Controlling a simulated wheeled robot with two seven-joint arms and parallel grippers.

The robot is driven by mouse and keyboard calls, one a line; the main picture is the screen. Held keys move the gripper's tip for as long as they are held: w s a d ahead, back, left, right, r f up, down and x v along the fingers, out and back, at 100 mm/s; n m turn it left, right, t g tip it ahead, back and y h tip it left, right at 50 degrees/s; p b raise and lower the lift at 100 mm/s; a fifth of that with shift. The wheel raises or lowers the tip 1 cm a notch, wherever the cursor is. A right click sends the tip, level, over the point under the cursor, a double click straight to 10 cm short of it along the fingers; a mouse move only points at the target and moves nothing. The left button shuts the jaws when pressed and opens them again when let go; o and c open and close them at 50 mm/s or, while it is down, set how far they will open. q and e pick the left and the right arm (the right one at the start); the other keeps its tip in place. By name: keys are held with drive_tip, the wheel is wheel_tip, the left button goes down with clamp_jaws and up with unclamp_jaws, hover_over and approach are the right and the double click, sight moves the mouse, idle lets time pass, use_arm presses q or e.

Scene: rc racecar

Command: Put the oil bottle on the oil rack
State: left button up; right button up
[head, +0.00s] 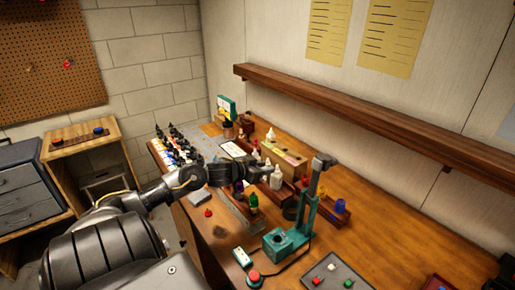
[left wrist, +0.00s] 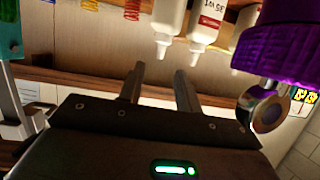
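Several white oil bottles with pointed nozzles stand on the bench in the head view, one of them (head: 276,178) just right of my left gripper (head: 257,171). A low brown wooden rack (head: 291,187) lies beside the bottles; I cannot tell which bottles it holds. In the left wrist view, which is upside down, my left gripper (left wrist: 160,86) has its two fingers apart with nothing between them. Beyond the fingers are a white bottle (left wrist: 168,20) and a bottle with a red label (left wrist: 208,25), both clear of the fingers. My right gripper is not in view.
A teal press (head: 304,222) stands right of the rack. A purple part with a metal eye (left wrist: 270,50) is close to the wrist camera. A grey tray (head: 334,275) holds small coloured pieces. A wooden shelf (head: 365,112) runs along the wall. The bench's right side has bare wood.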

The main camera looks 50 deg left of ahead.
use_arm(q)
drive_tip(key=shift+v, duration=1.55)
drive_tip(key=shift+a, duration=0.1)
